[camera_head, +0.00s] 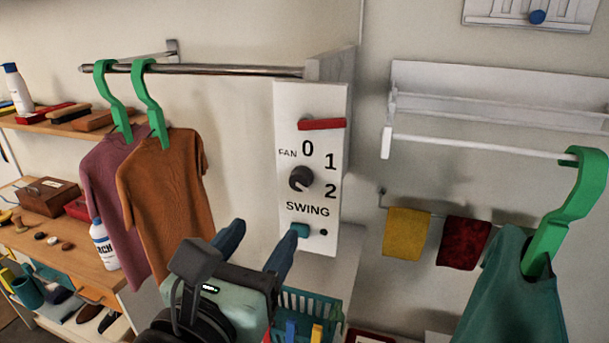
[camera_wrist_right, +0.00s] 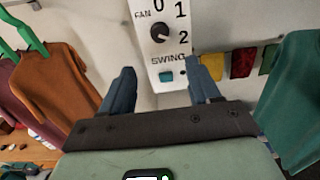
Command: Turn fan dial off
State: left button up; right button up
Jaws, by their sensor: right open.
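The white fan control panel (camera_head: 290,110) hangs on the wall in the middle of the head view. Its round black fan dial (camera_head: 300,178) sits beside the marks 0, 1 and 2; its exact pointing direction is hard to tell. Below is the word SWING with a teal button (camera_head: 300,230). My right gripper (camera_head: 255,245) is open and empty, below and in front of the dial. In the right wrist view the dial (camera_wrist_right: 160,33) shows beyond and above the gap between the blue fingers (camera_wrist_right: 160,88), touching neither. My left gripper is not in view.
A red bar (camera_head: 322,124) sits on the panel above the dial. Shirts on green hangers (camera_head: 150,100) hang at left from a metal rail, and a teal shirt (camera_head: 510,295) hangs at right. A teal basket (camera_head: 310,305) stands below the panel. Wall around the panel is mostly clear.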

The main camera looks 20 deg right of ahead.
aim_at(298, 185)
jog(key=p+x, duration=0.3)
jog(key=x, duration=0.8)
jog(key=shift+d+r, duration=0.15)
jog(key=shift+x, duration=0.75)
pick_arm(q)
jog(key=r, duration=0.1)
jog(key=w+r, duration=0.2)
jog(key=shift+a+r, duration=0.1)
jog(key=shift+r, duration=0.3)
pick_arm(e)
jog(key=c, duration=1)
